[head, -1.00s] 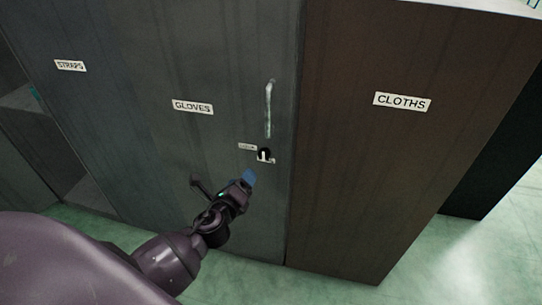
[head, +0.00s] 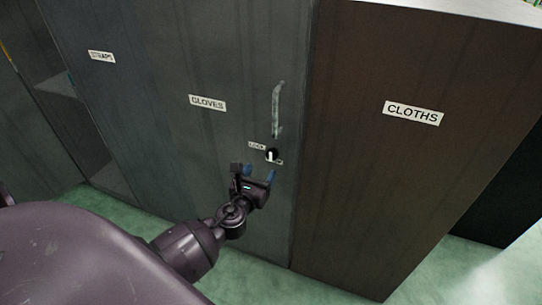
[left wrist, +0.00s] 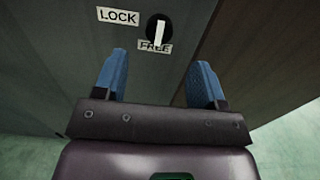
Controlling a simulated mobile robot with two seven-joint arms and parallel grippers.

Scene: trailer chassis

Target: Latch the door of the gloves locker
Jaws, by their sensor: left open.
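The gloves locker door (head: 230,135) is grey, stands closed as far as I can see, and carries a GLOVES label (head: 207,103). Its latch knob (head: 271,155) is a black disc with a white pointer, below the vertical handle (head: 278,108). In the left wrist view the knob (left wrist: 159,29) has its pointer toward the FREE label (left wrist: 153,46); the LOCK label (left wrist: 118,16) is to its left. My left gripper (head: 258,172) is open and empty, just below the knob, its blue fingers (left wrist: 161,80) pointing toward it without visible contact. My right gripper is not in view.
The brown CLOTHS locker (head: 390,160) adjoins on the right. The STRAPS locker door (head: 100,90) is on the left, with an open shelf space (head: 60,90) beyond it. Green floor (head: 250,285) lies clear in front.

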